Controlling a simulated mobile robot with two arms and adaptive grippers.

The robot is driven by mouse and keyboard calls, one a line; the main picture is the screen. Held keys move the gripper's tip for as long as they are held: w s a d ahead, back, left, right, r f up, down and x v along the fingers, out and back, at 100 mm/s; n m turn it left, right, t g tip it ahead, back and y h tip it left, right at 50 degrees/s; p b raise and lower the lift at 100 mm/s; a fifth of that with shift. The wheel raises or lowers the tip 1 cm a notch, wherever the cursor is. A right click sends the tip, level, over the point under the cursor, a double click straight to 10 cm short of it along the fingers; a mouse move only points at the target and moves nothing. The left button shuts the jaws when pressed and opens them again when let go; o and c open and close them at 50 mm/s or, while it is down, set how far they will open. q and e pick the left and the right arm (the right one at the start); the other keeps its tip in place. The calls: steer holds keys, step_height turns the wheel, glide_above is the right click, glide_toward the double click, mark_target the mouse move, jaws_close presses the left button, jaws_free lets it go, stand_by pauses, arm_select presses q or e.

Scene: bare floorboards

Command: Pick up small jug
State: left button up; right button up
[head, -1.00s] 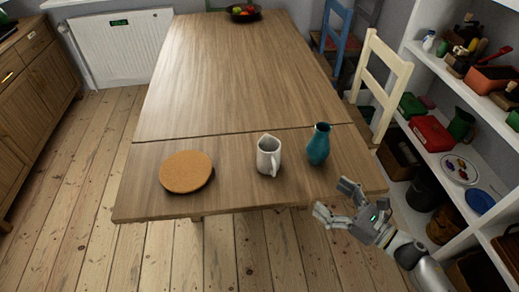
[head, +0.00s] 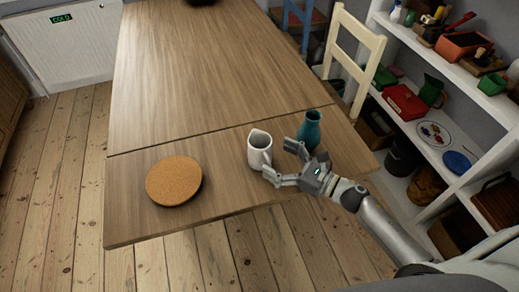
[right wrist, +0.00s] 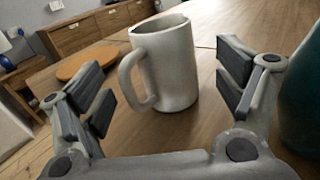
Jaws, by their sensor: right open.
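The small jug (head: 258,150) is white-grey with a handle and stands upright on the wooden table near its front edge. In the right wrist view the jug (right wrist: 172,66) stands just ahead, between the lines of the two fingers, with its handle towards the left finger. My right gripper (head: 279,163) is open and empty, close to the jug's right side. Its open fingers also show in the right wrist view (right wrist: 166,92). My left gripper is not in view.
A teal vase (head: 310,131) stands close behind my right gripper and shows at the right edge of the wrist view (right wrist: 302,100). A round cork mat (head: 174,181) lies left of the jug. A cream chair (head: 355,60) and a shelf unit (head: 462,105) stand right of the table (head: 190,70).

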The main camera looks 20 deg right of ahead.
mark_target(270, 152)
steer(key=p+x, duration=0.1)
steer(key=x, duration=0.3)
steer(key=shift+w+d, duration=0.1)
steer(key=shift+w, duration=0.2)
steer(key=shift+w+a+f, duration=0.1)
steer(key=shift+w+a, duration=0.1)
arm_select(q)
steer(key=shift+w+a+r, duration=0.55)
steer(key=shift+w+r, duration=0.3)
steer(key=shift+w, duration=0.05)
arm_select(e)
steer(key=shift+c, duration=0.2)
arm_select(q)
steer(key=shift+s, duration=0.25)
arm_select(e)
steer(key=c, duration=1.4)
